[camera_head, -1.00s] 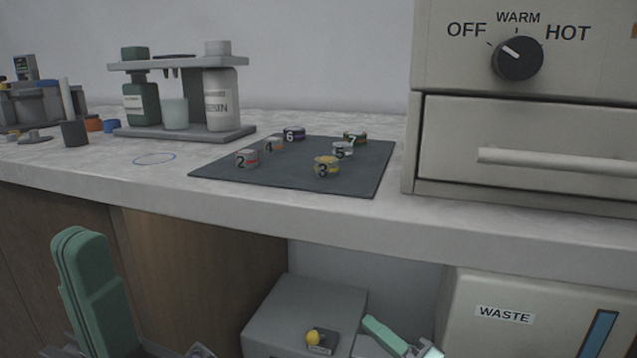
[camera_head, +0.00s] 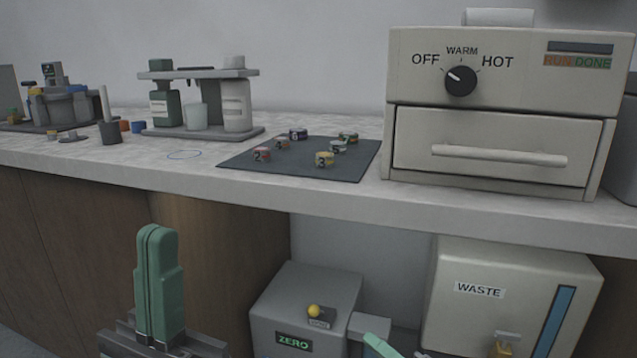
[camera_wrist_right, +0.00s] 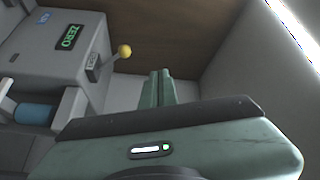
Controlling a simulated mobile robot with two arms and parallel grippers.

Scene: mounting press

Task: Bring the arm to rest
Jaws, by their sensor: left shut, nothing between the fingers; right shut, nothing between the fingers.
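My left gripper (camera_head: 157,240) stands upright at the lower left of the head view, in front of the cabinet and below the counter edge. Its green fingers are together with nothing between them. Only a small green part of my right gripper (camera_head: 378,346) shows at the bottom edge of the head view. In the right wrist view the right gripper's (camera_wrist_right: 158,80) green fingers are together and empty, in the space under the counter. The grey box with the ZERO display (camera_wrist_right: 68,37) and its yellow-knobbed lever (camera_wrist_right: 124,51) stand to their left, apart from them.
A dark mat (camera_head: 240,162) with several numbered pucks lies on the counter (camera_head: 330,196). An oven with a dial (camera_head: 491,90) stands to its right, a bottle stand (camera_head: 205,133) to its left. Below are the ZERO box (camera_head: 290,310) and the WASTE box (camera_head: 500,265).

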